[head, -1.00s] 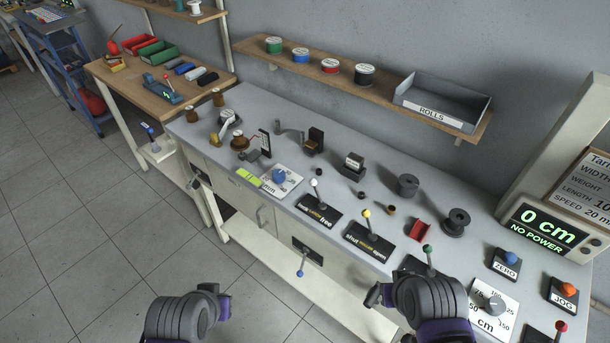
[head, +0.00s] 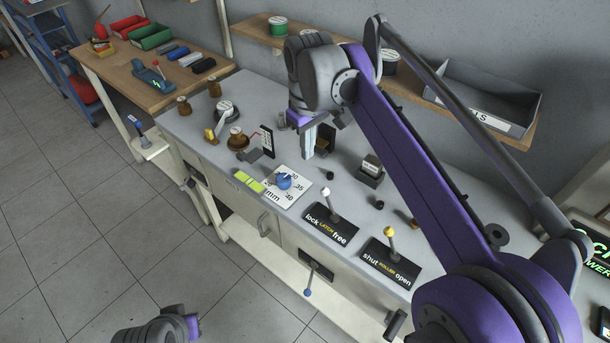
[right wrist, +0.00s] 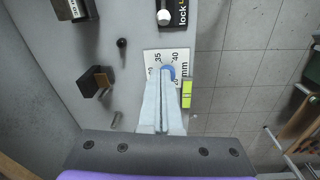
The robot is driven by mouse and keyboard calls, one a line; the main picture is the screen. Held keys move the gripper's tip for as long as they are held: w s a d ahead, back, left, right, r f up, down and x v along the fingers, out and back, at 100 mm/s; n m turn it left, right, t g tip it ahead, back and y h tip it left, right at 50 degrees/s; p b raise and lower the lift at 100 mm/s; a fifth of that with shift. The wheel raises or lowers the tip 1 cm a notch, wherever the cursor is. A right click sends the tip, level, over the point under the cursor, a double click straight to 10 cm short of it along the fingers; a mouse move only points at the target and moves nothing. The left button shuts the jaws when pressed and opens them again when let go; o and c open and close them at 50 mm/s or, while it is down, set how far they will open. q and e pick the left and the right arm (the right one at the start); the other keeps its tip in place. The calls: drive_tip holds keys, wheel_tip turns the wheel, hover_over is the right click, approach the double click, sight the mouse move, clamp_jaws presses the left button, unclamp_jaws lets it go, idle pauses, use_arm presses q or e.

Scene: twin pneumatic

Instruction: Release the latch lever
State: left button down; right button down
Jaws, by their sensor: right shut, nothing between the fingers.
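The latch lever (head: 326,192) has a white knob on a thin stem. It rises from a black plate (head: 318,225) marked lock, LATCH, free, near the bench's front edge, and leans slightly to the lock side. In the right wrist view, the white knob (right wrist: 164,17) is at the top centre. My right gripper (head: 307,156) is shut and empty, pointing down over the bench, behind and left of the lever and apart from it.
A yellow-knobbed roller lever (head: 389,234) stands right of the latch plate. The blue-knobbed mm dial (head: 284,181) sits to its left. A dark block (head: 370,171) stands behind. A shelf (head: 255,30) runs along the wall. My right arm hides much of the bench's right side.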

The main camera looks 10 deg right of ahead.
sight(329, 201)
idle(0.3)
drive_tip(key=f, duration=0.7)
drive_tip(key=f+b, duration=0.1)
drive_tip(key=f, duration=0.2)
drive_tip(key=shift+w+f, duration=0.2)
drive_tip(key=shift+w, duration=0.2)
drive_tip(key=s, duration=0.1)
drive_tip(key=s+d+r, duration=0.1)
drive_tip(key=s, duration=0.1)
drive_tip(key=shift+s+d+r, duration=0.2)
drive_tip(key=shift+d+r, duration=0.1)
drive_tip(key=shift+d, duration=0.1)
drive_tip(key=shift+s+d+r+p, duration=0.1)
drive_tip(key=shift+p, duration=0.2)
drive_tip(key=shift+s+d+r+t+y, duration=0.1)
drive_tip(key=shift+s+d+t+y, duration=0.05)
drive_tip(key=shift+t+y, duration=0.15)
